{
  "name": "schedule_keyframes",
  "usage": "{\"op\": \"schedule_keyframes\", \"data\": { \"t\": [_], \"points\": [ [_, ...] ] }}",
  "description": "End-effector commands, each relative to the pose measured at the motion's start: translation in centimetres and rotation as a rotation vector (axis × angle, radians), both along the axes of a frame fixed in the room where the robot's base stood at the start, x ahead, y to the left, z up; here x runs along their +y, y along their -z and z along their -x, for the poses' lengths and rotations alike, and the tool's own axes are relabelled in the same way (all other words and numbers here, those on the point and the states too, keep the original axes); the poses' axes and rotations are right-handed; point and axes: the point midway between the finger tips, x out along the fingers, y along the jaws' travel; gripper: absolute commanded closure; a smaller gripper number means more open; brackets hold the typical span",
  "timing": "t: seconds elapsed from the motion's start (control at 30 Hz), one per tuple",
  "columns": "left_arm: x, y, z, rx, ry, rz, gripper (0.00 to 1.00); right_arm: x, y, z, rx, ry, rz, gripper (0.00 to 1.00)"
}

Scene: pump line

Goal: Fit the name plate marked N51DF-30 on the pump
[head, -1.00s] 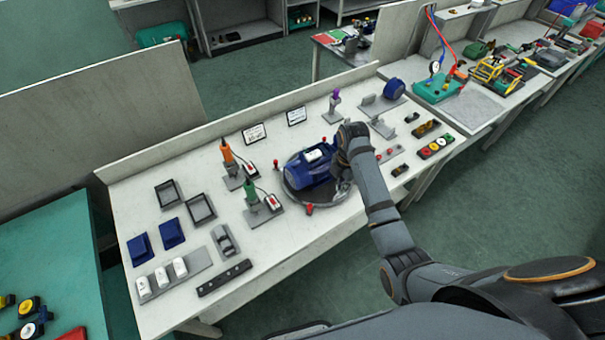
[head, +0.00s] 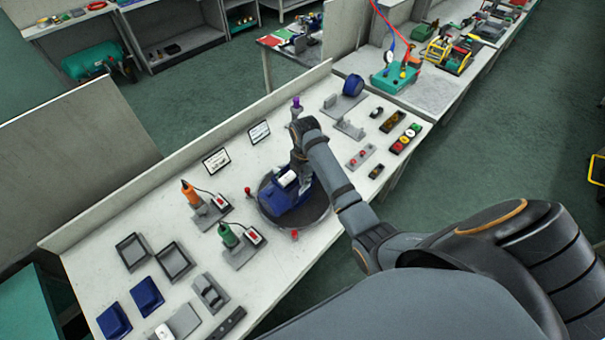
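The blue pump (head: 276,203) sits on a dark round turntable (head: 318,210) on the pale workbench. A white part shows on its upper side, but no lettering is legible. My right gripper (head: 300,178) hangs over the right side of the pump, pointing down. Its fingertips are small and partly lost against the pump, so I cannot tell whether they are open or hold something. No plate marked N51DF-30 can be made out. My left gripper is not in view.
An orange tool (head: 190,193) and a green tool (head: 228,236) stand in holders left of the pump. Two framed cards (head: 217,161) (head: 259,132) are behind. Dark trays (head: 174,278) and blue boxes (head: 147,297) lie nearer left. A purple-topped item (head: 296,103) stands behind my arm.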

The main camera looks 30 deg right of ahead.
Motion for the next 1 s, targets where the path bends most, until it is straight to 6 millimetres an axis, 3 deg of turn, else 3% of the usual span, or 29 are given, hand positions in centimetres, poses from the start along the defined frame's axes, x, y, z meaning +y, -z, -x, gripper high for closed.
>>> {"op": "schedule_keyframes", "data": {
  "t": [0.1, 0.43, 1.0],
  "points": [
    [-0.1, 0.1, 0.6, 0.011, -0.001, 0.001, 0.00, 0.0, 1.2, 0.0, 0.001, 0.000, 0.000, 1.00],
    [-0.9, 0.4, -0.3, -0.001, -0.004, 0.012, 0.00, 0.0, 4.1, 0.0, 0.002, 0.000, 0.001, 1.00],
    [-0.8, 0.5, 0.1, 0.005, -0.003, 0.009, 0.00, 0.0, 4.7, -0.1, 0.000, 0.000, 0.000, 1.00]
  ]
}}
